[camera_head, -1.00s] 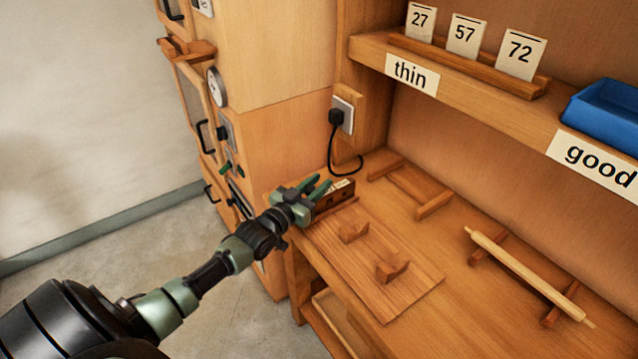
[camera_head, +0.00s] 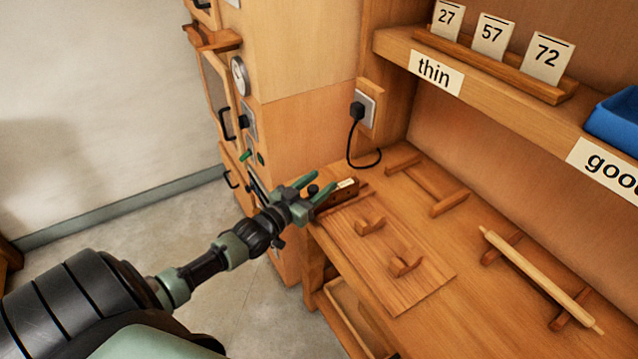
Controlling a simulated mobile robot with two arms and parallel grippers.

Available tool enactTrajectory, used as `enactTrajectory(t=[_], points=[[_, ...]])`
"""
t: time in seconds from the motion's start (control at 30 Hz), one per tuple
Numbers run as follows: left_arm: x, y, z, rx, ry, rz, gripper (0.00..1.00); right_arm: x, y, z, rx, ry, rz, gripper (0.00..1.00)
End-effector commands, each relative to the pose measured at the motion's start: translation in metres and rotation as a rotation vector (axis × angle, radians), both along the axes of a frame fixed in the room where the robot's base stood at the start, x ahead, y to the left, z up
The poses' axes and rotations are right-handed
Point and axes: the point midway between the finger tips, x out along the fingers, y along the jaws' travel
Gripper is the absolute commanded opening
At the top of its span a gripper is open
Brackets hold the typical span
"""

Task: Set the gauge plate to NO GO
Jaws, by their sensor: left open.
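My left gripper (camera_head: 315,185) is open at the back left corner of the bench, its two green fingers apart. A small dark round part shows between or behind the fingers; I cannot tell what it belongs to. Just right of the fingers is a low brown wooden block with a small white label (camera_head: 346,183), partly hidden by the gripper. It may be the gauge plate, but its lettering is too small to read. I cannot tell whether the fingers touch it. My right gripper is not in view.
A board with two wooden blocks (camera_head: 405,285) lies on the bench. A rolling pin (camera_head: 540,278) rests on supports to the right. A plug and cable (camera_head: 357,112) hang behind the block. A shelf (camera_head: 480,85) with number cards and a blue tray (camera_head: 615,120) overhangs the back.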

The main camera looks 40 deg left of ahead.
Motion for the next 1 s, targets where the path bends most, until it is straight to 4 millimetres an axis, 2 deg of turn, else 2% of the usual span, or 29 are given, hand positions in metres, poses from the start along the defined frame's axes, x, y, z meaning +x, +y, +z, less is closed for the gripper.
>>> enactTrajectory(t=[0.13, 0.4, 0.53, 0.67, 1.0], points=[[-0.012, 0.001, -0.002, -0.001, 0.002, 0.000, 0.48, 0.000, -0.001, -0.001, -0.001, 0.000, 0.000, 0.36], [-0.058, 0.005, -0.002, -0.001, 0.004, 0.001, 0.48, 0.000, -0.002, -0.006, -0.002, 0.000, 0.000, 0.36], [-0.073, 0.007, -0.002, -0.001, 0.002, 0.001, 0.48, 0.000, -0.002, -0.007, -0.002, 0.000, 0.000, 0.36], [-0.079, 0.008, -0.001, -0.001, 0.001, 0.002, 0.48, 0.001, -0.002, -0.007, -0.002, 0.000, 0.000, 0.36], [-0.079, 0.007, 0.000, 0.000, 0.000, 0.002, 0.48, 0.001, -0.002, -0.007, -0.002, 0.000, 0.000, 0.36]])
